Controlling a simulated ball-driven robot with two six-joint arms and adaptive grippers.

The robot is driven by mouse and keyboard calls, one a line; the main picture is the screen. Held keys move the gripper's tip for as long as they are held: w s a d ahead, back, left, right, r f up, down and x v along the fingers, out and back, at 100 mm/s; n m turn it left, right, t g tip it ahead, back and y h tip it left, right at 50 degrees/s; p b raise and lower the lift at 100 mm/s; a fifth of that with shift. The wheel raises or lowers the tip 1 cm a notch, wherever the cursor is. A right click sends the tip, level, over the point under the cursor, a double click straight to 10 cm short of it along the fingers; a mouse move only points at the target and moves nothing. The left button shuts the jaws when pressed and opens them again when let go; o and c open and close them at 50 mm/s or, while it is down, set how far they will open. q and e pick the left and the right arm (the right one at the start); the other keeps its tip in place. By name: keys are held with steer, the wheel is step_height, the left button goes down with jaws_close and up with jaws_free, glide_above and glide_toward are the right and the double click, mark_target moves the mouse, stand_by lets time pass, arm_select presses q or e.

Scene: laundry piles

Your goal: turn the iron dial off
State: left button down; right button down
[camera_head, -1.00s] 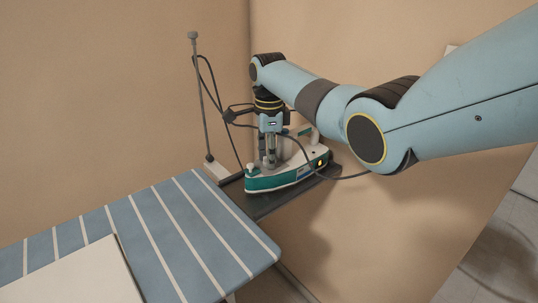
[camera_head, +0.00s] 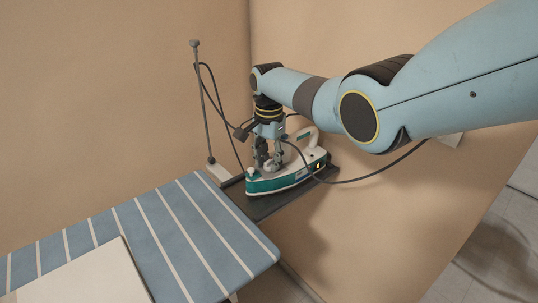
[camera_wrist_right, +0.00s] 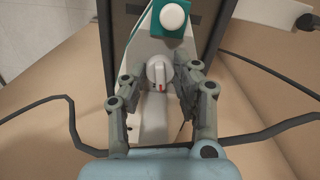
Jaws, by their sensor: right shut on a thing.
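The iron (camera_head: 288,177), white with a teal base, sits on a dark rest at the end of the ironing board. A small orange light shows at its right end. My right gripper (camera_head: 266,165) points down onto its top. In the right wrist view the iron dial (camera_wrist_right: 158,71), a pale grey knob with a red mark on its near side, sits between the fingertips of my right gripper (camera_wrist_right: 160,82). The gripper is shut on the dial. The fingers hide part of the dial's sides. My left gripper is out of view.
The blue striped ironing board (camera_head: 190,235) lies at front left, with a pale flat item (camera_head: 85,280) on it. A thin upright pole (camera_head: 203,105) stands behind the dark rest (camera_head: 262,207). A dark cord (camera_head: 350,181) loops right of the iron. Walls are close behind.

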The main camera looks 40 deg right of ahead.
steer(key=n, duration=0.3)
steer(key=shift+r+n+p, duration=0.15)
steer(key=shift+n+p, duration=0.25)
steer(key=shift+w+n+p, duration=0.1)
steer(key=shift+n+p, duration=0.2)
steer(key=shift+n, duration=1.7)
steer(key=c, duration=1)
jaws_free()
